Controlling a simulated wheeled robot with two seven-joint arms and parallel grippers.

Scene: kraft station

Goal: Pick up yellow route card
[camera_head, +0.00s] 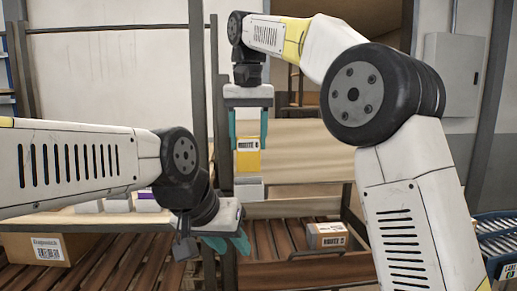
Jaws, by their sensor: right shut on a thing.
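The yellow route card (248,160) is upright near the middle of the head view, with a dark-lettered white band across its upper part. My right gripper (249,142) points down from above, with its teal fingers on either side of the card's top, shut on it. A small pale grey block (249,189) shows directly below the card; I cannot tell whether they touch. My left gripper (227,243) is low, left of and below the card, and apart from it. Its teal fingers are seen at an angle, so their opening is unclear.
A cardboard box (326,236) sits on the brown roller tray at right of centre. Another labelled box (36,248) is at the lower left. Small white and purple boxes (118,204) stand on the shelf behind my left arm. A dark upright post (198,85) stands left of the card.

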